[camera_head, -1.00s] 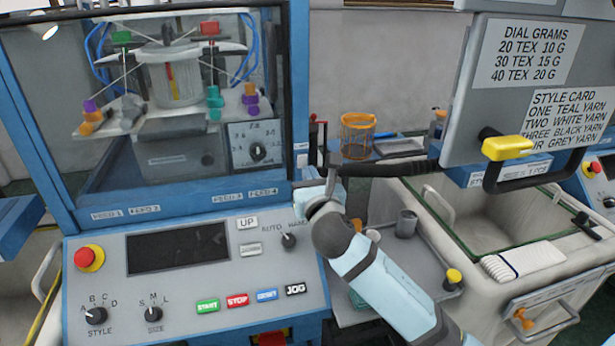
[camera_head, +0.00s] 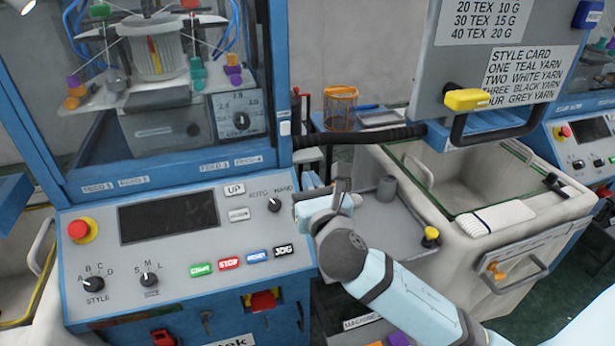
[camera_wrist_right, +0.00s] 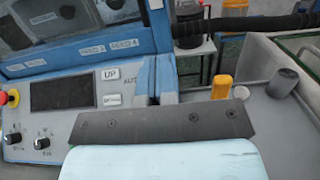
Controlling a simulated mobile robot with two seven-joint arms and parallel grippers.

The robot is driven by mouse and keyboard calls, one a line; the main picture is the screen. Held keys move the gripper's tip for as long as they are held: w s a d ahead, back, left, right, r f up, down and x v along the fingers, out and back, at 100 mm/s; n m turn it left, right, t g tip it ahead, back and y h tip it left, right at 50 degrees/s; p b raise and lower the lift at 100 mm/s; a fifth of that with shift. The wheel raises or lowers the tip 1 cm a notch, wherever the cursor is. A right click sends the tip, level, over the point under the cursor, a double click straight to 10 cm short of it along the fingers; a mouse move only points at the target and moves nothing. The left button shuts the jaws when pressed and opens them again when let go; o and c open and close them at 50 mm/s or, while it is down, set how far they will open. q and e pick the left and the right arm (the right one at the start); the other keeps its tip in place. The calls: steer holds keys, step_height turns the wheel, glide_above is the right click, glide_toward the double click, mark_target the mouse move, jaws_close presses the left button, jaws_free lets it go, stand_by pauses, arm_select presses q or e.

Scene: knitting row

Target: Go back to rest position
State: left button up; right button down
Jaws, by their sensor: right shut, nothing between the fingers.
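My right gripper (camera_head: 340,186) shows in the head view, just right of the control panel (camera_head: 168,216). It is shut and empty, with no contact on the panel that I can make out. In the right wrist view, its light blue fingers (camera_wrist_right: 166,78) are together in front of the panel's right edge. My right arm comes in from the lower right over the grey side shelf (camera_head: 405,225). My left gripper is not in view.
The knitting machine's window frame (camera_head: 278,75) stands behind the panel. A pale bin (camera_head: 560,212) stands to the right. Small cups stand on the shelf.

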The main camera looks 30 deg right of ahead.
stand_by(0.4)
steer(key=s+a+f+m+g+y+p, duration=0.2)
steer(key=s+f+m+y+p, duration=0.1)
steer(key=f+m, duration=0.35)
steer(key=s+a+f+m+g+y+p, duration=0.2)
steer(key=s+a+f+m+g+p, duration=0.1)
steer(key=f+m, duration=0.4)
steer(key=s+a+f+m+g+y+p, duration=0.1)
steer(key=s+a+f+m+p, duration=0.1)
steer(key=s+f+m, duration=0.3)
steer(key=s+a+f+m+g+y+p, duration=0.1)
steer(key=s+f+m+p, duration=0.1)
steer(key=s+f+m, duration=0.4)
steer(key=s+m, duration=0.2)
steer(key=m, duration=0.3)
steer(key=shift+a+f+m+g+y+p, duration=0.2)
steer(key=shift+a+m+g+y+p, duration=0.1)
steer(key=shift+a+m+y+p, duration=0.1)
